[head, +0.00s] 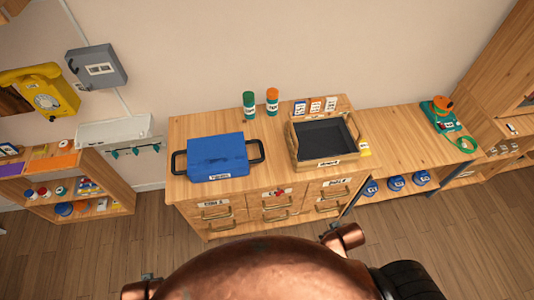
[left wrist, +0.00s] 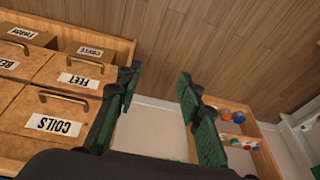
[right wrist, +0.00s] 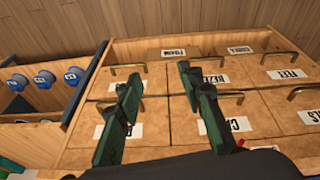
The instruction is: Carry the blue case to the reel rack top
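The blue case (head: 217,157) lies flat on the left part of the wooden drawer cabinet's top (head: 268,160), with a dark handle at each side and a white label in front. The reel rack top (head: 405,137) is the lower wooden surface to the right, with blue reels (head: 396,183) beneath it. My left gripper (left wrist: 158,82) is open and empty, in front of the drawers' side in the left wrist view. My right gripper (right wrist: 158,80) is open and empty before the drawer fronts in the right wrist view. Neither gripper shows in the head view.
A dark-lined wooden tray (head: 323,140) sits right of the case. Green (head: 249,104) and orange-capped (head: 272,101) bottles stand behind. A green device (head: 440,114) with an orange top and green cord occupies the rack top's right end; its left and middle are clear.

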